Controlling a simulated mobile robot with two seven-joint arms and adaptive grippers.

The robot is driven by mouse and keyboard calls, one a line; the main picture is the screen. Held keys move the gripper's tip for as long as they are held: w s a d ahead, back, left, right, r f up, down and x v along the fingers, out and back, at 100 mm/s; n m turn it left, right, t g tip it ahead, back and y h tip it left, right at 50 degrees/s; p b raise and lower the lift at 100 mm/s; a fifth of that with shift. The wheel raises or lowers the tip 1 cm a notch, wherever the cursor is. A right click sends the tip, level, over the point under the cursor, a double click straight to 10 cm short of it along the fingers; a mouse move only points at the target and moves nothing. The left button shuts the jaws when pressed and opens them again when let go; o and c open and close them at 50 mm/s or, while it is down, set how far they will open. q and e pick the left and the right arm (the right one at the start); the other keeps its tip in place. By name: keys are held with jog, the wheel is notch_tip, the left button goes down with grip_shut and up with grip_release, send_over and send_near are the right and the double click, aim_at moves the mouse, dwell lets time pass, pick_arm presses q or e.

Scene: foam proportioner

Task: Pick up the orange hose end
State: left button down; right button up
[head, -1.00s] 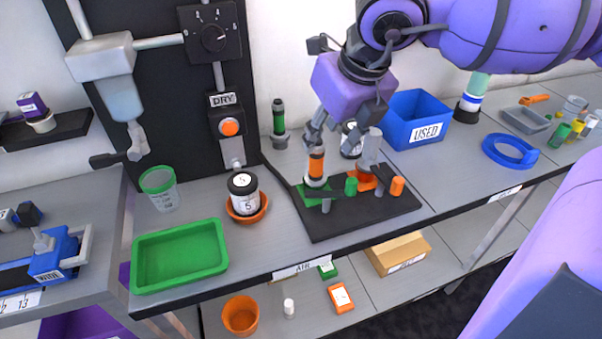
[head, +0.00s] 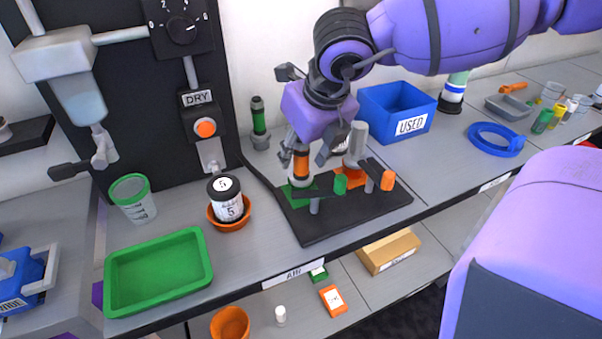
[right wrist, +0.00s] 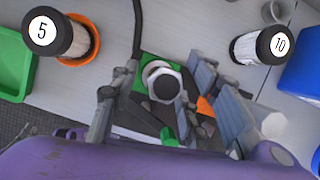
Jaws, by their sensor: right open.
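An upright piece with an orange band, which looks like the orange hose end (head: 301,165), stands on a green square (head: 299,193) on the black board. My right gripper (head: 304,152) comes down over it, open, with fingers on either side of its upper part. In the right wrist view its round dark top (right wrist: 166,84) shows between the spread fingers (right wrist: 150,90), inside a white ring. I cannot tell whether a finger touches it. My left gripper is not in view.
A blue USED bin (head: 374,98) stands behind right. A green tray (head: 108,285) lies front left.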

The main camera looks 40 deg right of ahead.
grip_shut()
dwell(0.3)
